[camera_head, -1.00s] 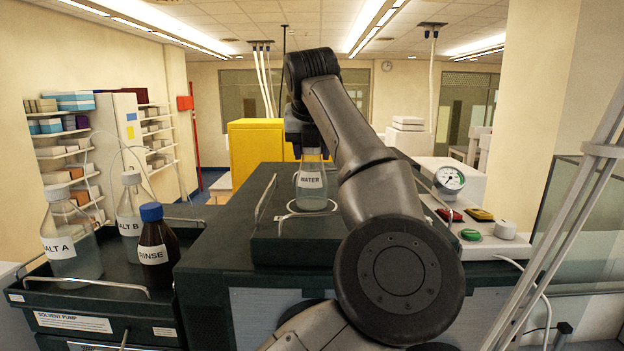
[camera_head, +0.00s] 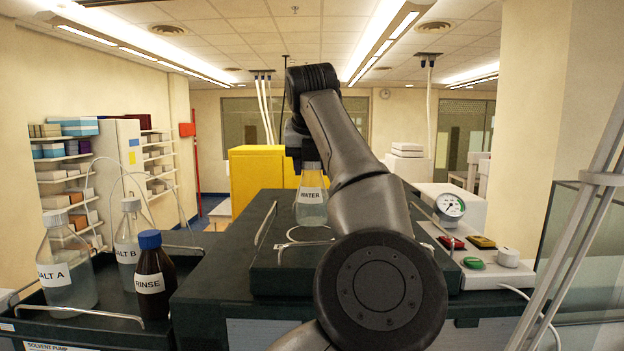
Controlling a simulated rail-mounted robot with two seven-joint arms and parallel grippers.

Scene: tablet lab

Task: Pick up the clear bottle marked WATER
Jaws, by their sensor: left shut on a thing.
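The clear bottle marked WATER (camera_head: 311,207) hangs upright at the centre of the head view, with clear liquid inside. Its base is a little above the dark tray (camera_head: 275,250), over a pale ring on the tray floor. My left gripper (camera_head: 308,156) is shut on the bottle's top, pointing down from above. The bottle's cap and the fingertips are mostly hidden by the gripper and arm. My left arm covers the right side of the tray. My right gripper is not in view.
At left, bottles marked SALT B (camera_head: 129,235), SALT A (camera_head: 65,272) and RINSE (camera_head: 154,275) stand in a railed tray. Wire rails (camera_head: 265,224) edge the central tray. A round gauge (camera_head: 449,207) and coloured buttons sit on a panel at right.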

